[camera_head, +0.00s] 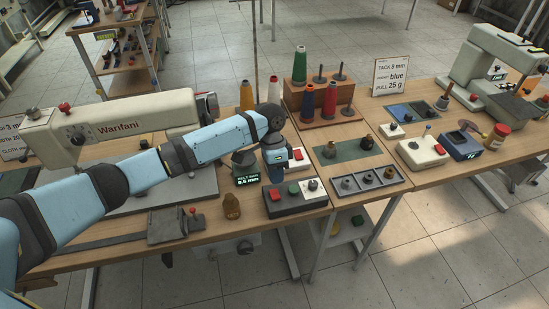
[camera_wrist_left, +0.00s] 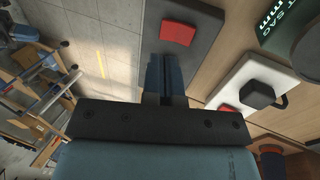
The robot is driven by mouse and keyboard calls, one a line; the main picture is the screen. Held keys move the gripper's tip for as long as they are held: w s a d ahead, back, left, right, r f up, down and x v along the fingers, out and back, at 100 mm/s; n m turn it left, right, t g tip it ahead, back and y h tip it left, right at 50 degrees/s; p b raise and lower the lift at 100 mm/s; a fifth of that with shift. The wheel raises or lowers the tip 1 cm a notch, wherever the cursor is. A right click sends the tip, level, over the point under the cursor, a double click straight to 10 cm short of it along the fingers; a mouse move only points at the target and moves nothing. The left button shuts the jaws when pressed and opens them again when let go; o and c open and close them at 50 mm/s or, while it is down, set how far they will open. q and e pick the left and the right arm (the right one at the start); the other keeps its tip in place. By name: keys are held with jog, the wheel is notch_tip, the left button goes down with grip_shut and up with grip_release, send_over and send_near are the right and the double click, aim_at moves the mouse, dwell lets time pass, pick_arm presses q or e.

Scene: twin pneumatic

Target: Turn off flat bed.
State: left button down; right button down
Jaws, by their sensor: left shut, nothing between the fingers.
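The flat bed sewing machine (camera_head: 105,128), cream with red lettering, stands at the left of the table; my left arm crosses in front of it. My left gripper (camera_head: 276,176) is shut and empty, pointing down just behind the red button. In the left wrist view its fingers (camera_wrist_left: 165,80) lie just beside the red button (camera_wrist_left: 177,33); contact cannot be told. My right gripper is not in view.
A green display (camera_head: 246,177) stands left of the gripper. A white box with a red button (camera_head: 298,155) is behind it. A brown weight (camera_head: 231,206) and a grey pedal-like block (camera_head: 168,226) lie to the left. A parts tray (camera_head: 374,192) is to the right.

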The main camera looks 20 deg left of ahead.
aim_at(277, 195)
pick_arm(q)
jog(key=shift+x, duration=2.6)
jog(key=shift+s+d+t+p, duration=0.1)
jog(key=shift+s+t+p, duration=0.2)
jog(key=shift+p, duration=0.5)
jog(key=shift+w+f+b, duration=0.15)
jog(key=shift+f+b, duration=0.05)
jog(key=shift+b, duration=0.15)
jog(key=shift+w, duration=0.1)
jog(key=shift+w+a+r, duration=0.2)
jog(key=shift+w+a, duration=0.25)
jog(key=shift+w, duration=0.15)
